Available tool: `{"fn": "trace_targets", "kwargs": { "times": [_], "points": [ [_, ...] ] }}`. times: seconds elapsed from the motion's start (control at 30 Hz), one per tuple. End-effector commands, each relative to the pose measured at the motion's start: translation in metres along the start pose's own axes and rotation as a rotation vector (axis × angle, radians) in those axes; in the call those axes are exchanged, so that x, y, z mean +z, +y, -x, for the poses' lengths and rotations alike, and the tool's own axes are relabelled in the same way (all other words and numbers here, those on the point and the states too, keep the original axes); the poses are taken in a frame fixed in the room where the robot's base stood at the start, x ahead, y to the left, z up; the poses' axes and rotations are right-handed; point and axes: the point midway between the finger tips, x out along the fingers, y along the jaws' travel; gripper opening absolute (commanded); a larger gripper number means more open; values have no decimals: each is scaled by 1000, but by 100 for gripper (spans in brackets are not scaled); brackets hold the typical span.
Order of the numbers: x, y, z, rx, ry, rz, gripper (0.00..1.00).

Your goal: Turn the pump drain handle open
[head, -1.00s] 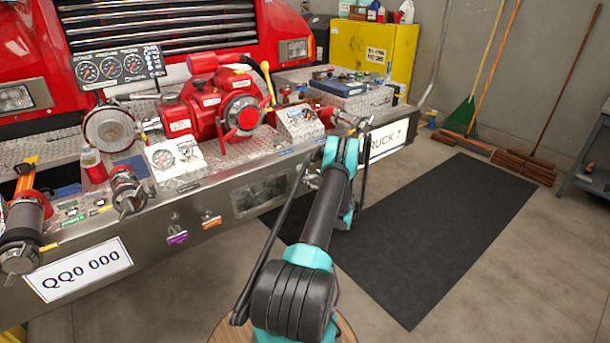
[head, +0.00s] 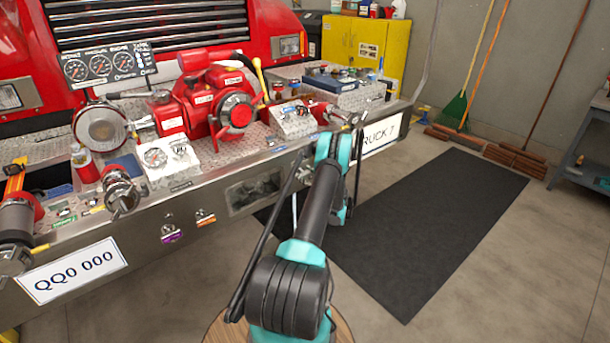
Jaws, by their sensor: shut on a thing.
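Two small handles with coloured tags hang on the front face of the metal bumper (head: 150,262): one orange-tagged (head: 205,218) and one purple-tagged (head: 170,234). Their labels are too small to read, so I cannot tell which is the pump drain handle. Both are left of my arm, with a gap between them and the arm in the picture. My black and teal arm reaches from the bottom centre up to the bumper's right part. My gripper is hidden behind the arm, so its fingers and anything in them do not show.
A red pump (head: 210,98) with hoses, gauges and fittings sits on the bumper deck. A yellow cabinet (head: 358,45) and brooms stand at the back; a grey bench is at the right edge.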

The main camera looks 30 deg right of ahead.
Motion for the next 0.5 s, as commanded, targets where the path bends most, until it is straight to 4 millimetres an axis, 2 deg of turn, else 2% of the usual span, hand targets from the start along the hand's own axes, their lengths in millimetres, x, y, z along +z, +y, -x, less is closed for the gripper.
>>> {"fn": "trace_targets", "kwargs": {
  "times": [0.23, 0.5],
  "points": [
    [0, 1, 0, 0, 0, 212, 25],
    [0, 2, 1, 0, 0, 261, 25]
  ]
}}
